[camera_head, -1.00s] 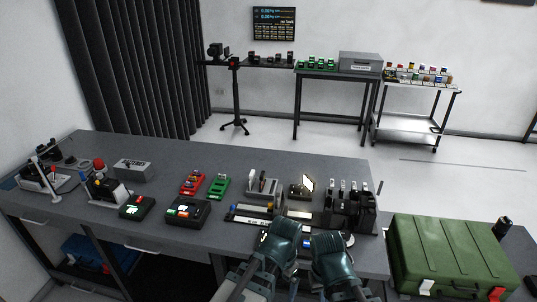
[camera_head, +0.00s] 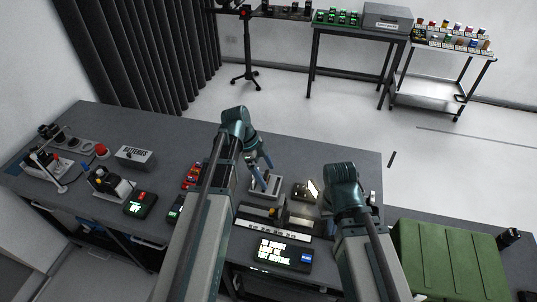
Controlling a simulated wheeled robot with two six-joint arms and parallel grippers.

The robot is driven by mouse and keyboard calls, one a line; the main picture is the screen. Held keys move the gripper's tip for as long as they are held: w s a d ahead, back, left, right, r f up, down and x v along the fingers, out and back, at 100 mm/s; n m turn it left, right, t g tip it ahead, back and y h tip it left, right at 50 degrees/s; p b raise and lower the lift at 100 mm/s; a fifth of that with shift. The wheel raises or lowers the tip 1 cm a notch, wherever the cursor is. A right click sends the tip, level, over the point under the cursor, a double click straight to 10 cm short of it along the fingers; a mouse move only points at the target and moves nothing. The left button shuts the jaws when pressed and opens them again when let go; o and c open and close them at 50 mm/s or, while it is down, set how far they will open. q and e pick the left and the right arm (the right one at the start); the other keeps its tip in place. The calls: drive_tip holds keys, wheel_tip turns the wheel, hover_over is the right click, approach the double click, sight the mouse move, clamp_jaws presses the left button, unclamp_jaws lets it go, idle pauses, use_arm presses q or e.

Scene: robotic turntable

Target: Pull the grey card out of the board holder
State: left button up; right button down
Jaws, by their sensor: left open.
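The small light-grey holder (camera_head: 266,194) on the bench, just right of my left arm, looks like the board holder. My left gripper (camera_head: 264,177) is over it with its blue fingers apart, pointing down at the holder. The fingers and the holder overlap in the picture, so I cannot tell whether they touch. The grey card cannot be made out clearly between the fingers. My right arm reaches over the right part of the bench, and its fingers are hidden behind its own links.
A small stand with a bright panel (camera_head: 312,189) is close right of the holder. A long bar-like fixture (camera_head: 271,229) and a black display (camera_head: 283,254) lie in front. A grey batteries box (camera_head: 136,157) stands left. A green case (camera_head: 447,262) is at right.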

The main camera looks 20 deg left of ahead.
use_arm(q)
drive_tip(key=b, duration=1.1)
approach(282, 200)
drive_tip(key=x, duration=0.6)
drive_tip(key=shift+a+f, duration=0.1)
drive_tip(key=shift+f, duration=0.2)
drive_tip(key=shift+b+x, duration=0.95)
drive_tip(key=shift+x, duration=0.1)
drive_tip(key=c, duration=1.4)
drive_tip(key=shift+c, duration=0.2)
drive_tip(key=shift+r, duration=0.15)
